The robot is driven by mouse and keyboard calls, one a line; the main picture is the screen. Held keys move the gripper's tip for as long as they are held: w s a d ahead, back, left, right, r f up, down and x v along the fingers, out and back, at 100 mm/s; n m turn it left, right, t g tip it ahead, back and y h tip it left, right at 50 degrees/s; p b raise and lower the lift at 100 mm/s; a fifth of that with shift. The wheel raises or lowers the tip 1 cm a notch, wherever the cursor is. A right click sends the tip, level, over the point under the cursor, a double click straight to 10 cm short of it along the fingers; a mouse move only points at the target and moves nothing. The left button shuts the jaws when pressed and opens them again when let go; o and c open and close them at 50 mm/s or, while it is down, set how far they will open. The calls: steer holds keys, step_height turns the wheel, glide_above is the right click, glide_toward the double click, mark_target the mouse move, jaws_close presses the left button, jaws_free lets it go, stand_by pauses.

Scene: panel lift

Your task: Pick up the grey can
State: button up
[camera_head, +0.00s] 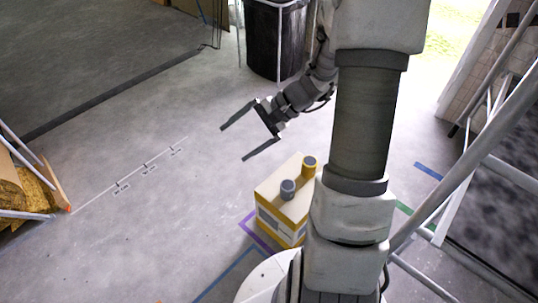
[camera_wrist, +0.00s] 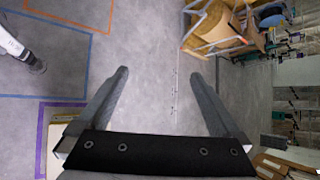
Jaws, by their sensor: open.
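The grey can (camera_head: 288,190) stands upright on top of a cream and yellow box (camera_head: 282,219) in the head view. A yellow can (camera_head: 309,166) stands beside it, a little behind and to the right. My gripper (camera_head: 234,143) is open and empty, up and to the left of the box and apart from both cans. In the wrist view, my gripper (camera_wrist: 159,75) shows its two fingers spread over bare grey floor. I cannot make out the grey can in that view.
A black bin (camera_head: 277,40) stands at the back. Metal bars (camera_head: 470,160) run along the right side. A wooden frame with yellow filling (camera_head: 28,186) is at the left edge. The floor between it and the box is clear, with tape lines.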

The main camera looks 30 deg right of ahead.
steer(key=d+f+m+t+h, duration=0.2)
steer(key=d+f+m+t, duration=0.3)
steer(key=f, duration=0.4)
steer(key=d+f+m+t+h, duration=0.1)
steer(key=d+f+m+t, duration=0.1)
steer(key=d+f+m, duration=0.6)
steer(key=d+f+m+t+h, duration=0.2)
steer(key=d+f+m+t, duration=0.25)
steer(key=f, duration=0.45)
steer(key=m+h, duration=0.5)
steer(key=m, duration=0.2)
glide_toward(284, 182)
steer(key=shift+g, duration=0.45)
steer(key=b+x, duration=0.1)
steer(key=x, duration=0.1)
steer(key=b+x, duration=0.1)
steer(key=x, duration=0.1)
steer(key=d+b+x, duration=0.1)
steer(key=x, duration=0.1)
steer(key=shift+w+f+b, duration=0.15)
steer(key=shift+b, duration=0.15)
steer(key=b+x, duration=0.1)
steer(key=x, duration=0.1)
steer(key=b+x, duration=0.1)
steer(key=x, duration=0.1)
steer(key=shift+w+a+f, duration=0.1)
steer(key=shift+w+f, duration=0.1)
steer(key=shift+f, duration=0.3)
steer(key=shift+w, duration=0.3)
steer(key=c, duration=1.4)
